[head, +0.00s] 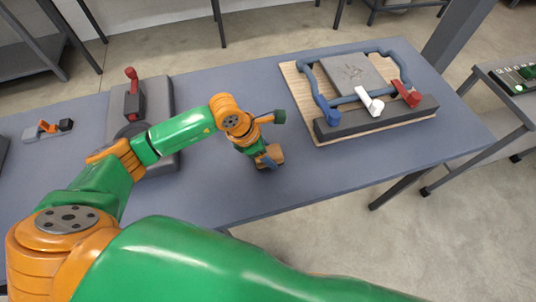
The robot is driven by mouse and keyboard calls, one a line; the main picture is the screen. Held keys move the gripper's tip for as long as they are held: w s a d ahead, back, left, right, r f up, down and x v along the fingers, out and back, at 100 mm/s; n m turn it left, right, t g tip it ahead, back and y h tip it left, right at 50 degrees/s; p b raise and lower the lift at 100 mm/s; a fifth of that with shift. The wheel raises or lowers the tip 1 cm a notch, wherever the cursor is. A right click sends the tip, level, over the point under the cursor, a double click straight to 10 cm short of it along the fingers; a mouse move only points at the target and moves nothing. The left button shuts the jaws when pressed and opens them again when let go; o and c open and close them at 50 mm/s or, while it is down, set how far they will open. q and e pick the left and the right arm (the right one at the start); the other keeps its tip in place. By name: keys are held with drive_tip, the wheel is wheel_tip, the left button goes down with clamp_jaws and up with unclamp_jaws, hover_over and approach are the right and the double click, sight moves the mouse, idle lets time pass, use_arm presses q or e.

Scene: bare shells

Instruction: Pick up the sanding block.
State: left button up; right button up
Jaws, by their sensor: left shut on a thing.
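A small tan-orange block (275,152), which I take to be the sanding block, is at the fingertips of my left gripper (266,160), near the middle of the table. The gripper points down and is shut on it. The fingers and wrist cover part of the block. I cannot tell whether its underside touches the table. My right gripper is out of view.
A wooden board (297,82) with a blue tube frame, a grey plate and red and white clamps lies to the right. A grey fixture with a red handle (131,80) stands left. A small orange-grey part (48,127) lies far left. The blue-grey table (225,185) is clear around the gripper.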

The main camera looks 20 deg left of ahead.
use_arm(q)
drive_tip(key=shift+r, duration=0.15)
drive_tip(key=shift+r, duration=0.3)
drive_tip(key=w+a+r+b, duration=0.5)
drive_tip(key=w+a+r, duration=0.3)
drive_tip(key=a+r, duration=0.3)
drive_tip(key=shift+a+r, duration=0.15)
drive_tip(key=shift+r, duration=0.45)
drive_tip(key=shift+w, duration=0.1)
